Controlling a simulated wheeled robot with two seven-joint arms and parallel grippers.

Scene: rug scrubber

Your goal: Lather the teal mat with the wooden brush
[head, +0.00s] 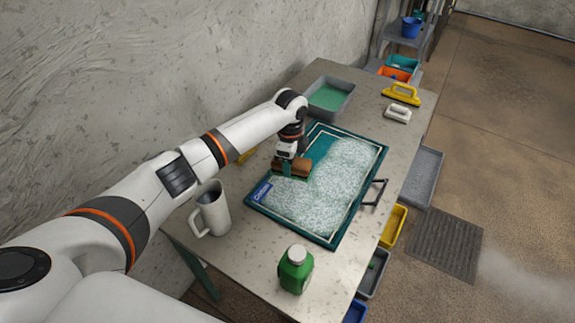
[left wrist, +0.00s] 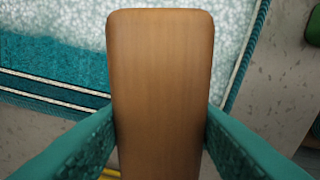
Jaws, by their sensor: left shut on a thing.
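The teal mat (head: 318,138) lies flat on the table, with a white inner border and a blue label at its near left corner. White lather covers most of it; a bare teal strip shows along its far left part. My left gripper (head: 289,160) is shut on the wooden brush (head: 296,167) at the mat's left edge. In the left wrist view the brush's brown back (left wrist: 160,80) sits between the two teal fingers, over the mat's border (left wrist: 60,95). The bristles are hidden, so contact with the mat cannot be told. My right gripper is not in view.
Bins (head: 393,226) line the right side.

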